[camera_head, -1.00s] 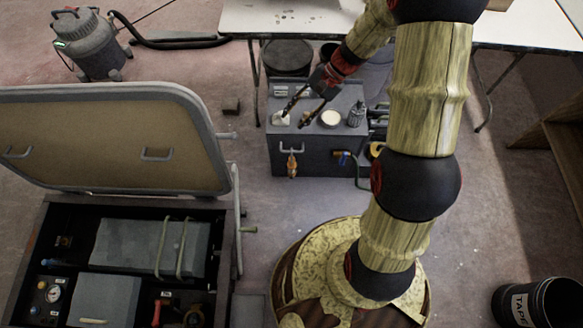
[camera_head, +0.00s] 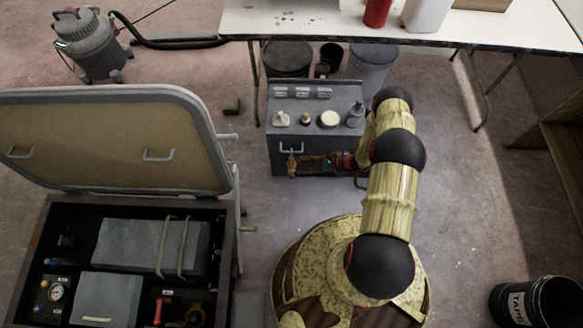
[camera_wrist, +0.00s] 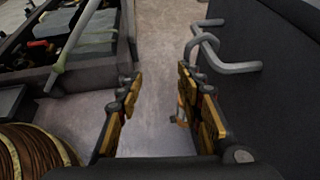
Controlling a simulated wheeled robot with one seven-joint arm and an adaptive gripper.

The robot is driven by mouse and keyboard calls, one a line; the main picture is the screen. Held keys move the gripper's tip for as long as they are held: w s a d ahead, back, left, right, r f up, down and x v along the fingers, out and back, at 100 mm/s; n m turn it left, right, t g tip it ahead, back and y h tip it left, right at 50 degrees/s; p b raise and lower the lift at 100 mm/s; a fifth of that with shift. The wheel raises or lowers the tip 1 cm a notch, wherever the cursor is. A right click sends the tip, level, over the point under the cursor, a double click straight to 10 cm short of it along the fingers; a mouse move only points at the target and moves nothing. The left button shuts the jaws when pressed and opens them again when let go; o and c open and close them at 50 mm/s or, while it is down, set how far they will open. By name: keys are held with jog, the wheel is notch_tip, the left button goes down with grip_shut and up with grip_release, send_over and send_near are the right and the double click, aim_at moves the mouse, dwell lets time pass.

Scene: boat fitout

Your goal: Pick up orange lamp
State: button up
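The orange lamp (camera_head: 292,166) hangs at the bar handle on the front of the grey cabinet (camera_head: 315,105). My gripper (camera_head: 308,164) is low in front of the cabinet, just right of the lamp in the head view. In the wrist view my gripper (camera_wrist: 160,84) is open, its two fingers apart with only floor seen between them. A small orange and white part, likely the lamp (camera_wrist: 182,112), shows beside the right finger, which hides most of it. I cannot tell whether the finger touches it.
The bar handle (camera_wrist: 225,66) juts from the cabinet front. An open floor hatch box (camera_head: 228,270) with its lid (camera_head: 110,140) raised is at left. A white table (camera_head: 440,38) with buckets beneath is behind. A black tape bin (camera_head: 540,303) stands at lower right.

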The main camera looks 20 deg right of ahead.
aim_at(291, 162)
jog(key=f+m+t, duration=0.1)
jog(key=w+d+f+m+t+h, duration=0.1)
jog(key=f, duration=0.1)
jog(key=w+d+f+t, duration=0.1)
jog(key=shift+w+d+f+m, duration=0.15)
jog(key=shift+w+f+m, duration=0.05)
jog(key=shift+m, duration=0.2)
jog(key=shift+h, duration=0.3)
jog(key=b+x, duration=0.1)
jog(key=x, duration=0.1)
jog(key=b+x, duration=0.1)
jog(key=x, duration=0.1)
jog(key=d+f+b+x, duration=0.1)
jog(key=x, duration=0.2)
jog(key=shift+w+a, duration=0.15)
jog(key=shift+w, duration=0.1)
jog(key=shift+w+a+t, duration=0.25)
jog(key=shift+w+t, duration=0.05)
jog(key=shift+c, duration=1.2)
grip_shut()
jog(key=shift+w+d, duration=0.1)
